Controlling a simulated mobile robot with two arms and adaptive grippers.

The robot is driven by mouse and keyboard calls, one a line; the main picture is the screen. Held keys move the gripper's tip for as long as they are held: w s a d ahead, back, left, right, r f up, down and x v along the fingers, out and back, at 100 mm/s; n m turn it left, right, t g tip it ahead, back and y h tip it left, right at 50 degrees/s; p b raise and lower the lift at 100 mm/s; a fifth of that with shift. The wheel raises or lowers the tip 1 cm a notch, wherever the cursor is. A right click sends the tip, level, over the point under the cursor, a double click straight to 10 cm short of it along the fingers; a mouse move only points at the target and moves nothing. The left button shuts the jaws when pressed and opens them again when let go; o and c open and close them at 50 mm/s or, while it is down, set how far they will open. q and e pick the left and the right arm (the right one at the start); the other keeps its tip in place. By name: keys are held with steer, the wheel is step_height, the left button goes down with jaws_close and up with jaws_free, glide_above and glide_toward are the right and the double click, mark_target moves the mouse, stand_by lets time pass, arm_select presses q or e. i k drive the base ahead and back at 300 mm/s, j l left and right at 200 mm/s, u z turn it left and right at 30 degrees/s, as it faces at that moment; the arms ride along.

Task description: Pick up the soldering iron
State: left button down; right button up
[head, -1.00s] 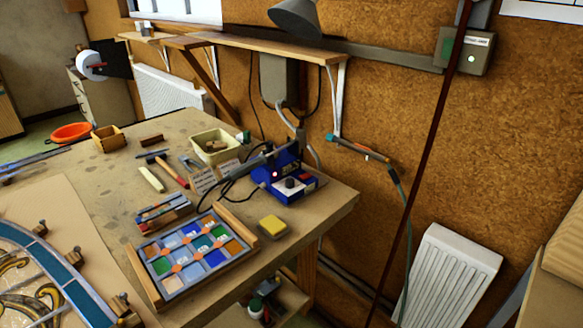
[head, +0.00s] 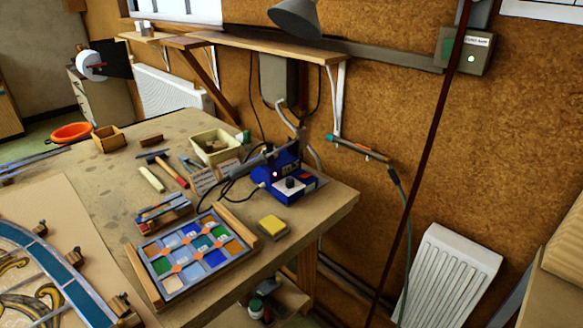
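A blue soldering station (head: 290,184) with a glowing red light and a dark knob stands near the right end of the wooden workbench (head: 335,200). A dark, slender tool, which looks like the soldering iron (head: 252,161), lies tilted at the station's upper left side, with a dark cable looping down to its left. The tool is small and partly lost against the station, so I cannot tell exactly how it rests. Neither of my grippers shows in the head view.
A yellow sponge (head: 272,227) lies in front of the station. A tray of coloured glass pieces (head: 196,256), a cream bin (head: 215,146) and hand tools lie to the left. A torch-like tool with a green hose (head: 358,148) hangs on the wall. The right front bench corner is bare.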

mark_target(236, 173)
steer(key=i+j+u, duration=0.2)
steer(key=i+u, duration=0.8)
